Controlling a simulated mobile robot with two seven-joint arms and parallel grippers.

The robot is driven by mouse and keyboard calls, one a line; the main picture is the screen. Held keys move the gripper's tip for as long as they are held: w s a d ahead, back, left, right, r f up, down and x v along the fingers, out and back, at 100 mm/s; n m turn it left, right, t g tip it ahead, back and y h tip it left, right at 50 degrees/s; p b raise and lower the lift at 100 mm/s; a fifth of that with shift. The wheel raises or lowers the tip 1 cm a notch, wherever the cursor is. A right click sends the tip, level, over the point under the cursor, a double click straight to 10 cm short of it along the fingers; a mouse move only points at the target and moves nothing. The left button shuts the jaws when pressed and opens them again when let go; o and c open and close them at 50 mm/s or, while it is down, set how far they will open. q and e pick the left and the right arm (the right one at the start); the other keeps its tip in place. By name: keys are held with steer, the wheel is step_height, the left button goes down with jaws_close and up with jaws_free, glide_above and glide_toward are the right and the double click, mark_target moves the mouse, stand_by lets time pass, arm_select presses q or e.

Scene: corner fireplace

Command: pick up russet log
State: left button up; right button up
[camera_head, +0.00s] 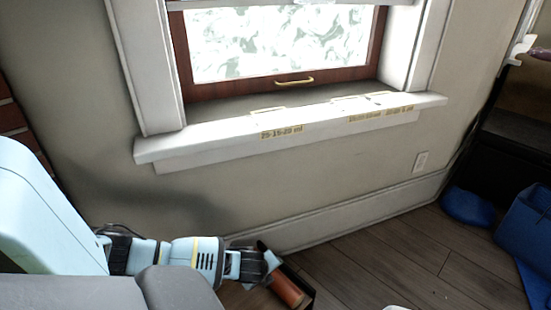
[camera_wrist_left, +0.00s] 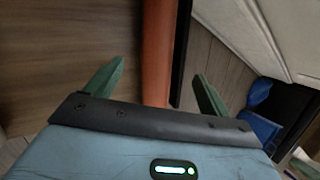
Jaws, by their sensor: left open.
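The russet log (camera_head: 287,288) is a reddish-brown cylinder low in the head view, just beyond my left gripper (camera_head: 271,262). In the left wrist view the log (camera_wrist_left: 156,50) runs from the top edge down between the two green fingers of my left gripper (camera_wrist_left: 159,72). The fingers are apart, with a visible gap on each side of the log. The log's lower end is hidden behind the gripper body. My right gripper is in neither view.
A dark-edged holder (camera_head: 309,283) stands close beside the log; its dark edge (camera_wrist_left: 181,50) runs along the log. The wall baseboard (camera_head: 350,212) is close behind. Blue objects (camera_head: 467,206) lie at the right. The wooden floor (camera_head: 400,258) between is mostly clear.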

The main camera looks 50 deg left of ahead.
mark_target(282, 286)
arm_select(q)
steer(key=shift+b+x, duration=0.75)
steer(key=shift+x, duration=0.55)
steer(key=shift+f+b, duration=0.35)
steer(key=shift+f, duration=0.2)
steer(key=b+x, duration=0.2)
steer(key=x, duration=0.1)
steer(key=shift+s+d+f, duration=0.1)
steer(key=shift+d+f, duration=0.05)
steer(key=shift+f, duration=0.1)
steer(key=shift+w+f+b, duration=0.3)
steer(key=shift+f+b, duration=0.1)
steer(key=shift+b, duration=0.1)
steer(key=shift+r, duration=0.1)
steer(key=c, duration=1.1)
steer(key=shift+c, duration=1.4)
steer(key=shift+r, duration=0.15)
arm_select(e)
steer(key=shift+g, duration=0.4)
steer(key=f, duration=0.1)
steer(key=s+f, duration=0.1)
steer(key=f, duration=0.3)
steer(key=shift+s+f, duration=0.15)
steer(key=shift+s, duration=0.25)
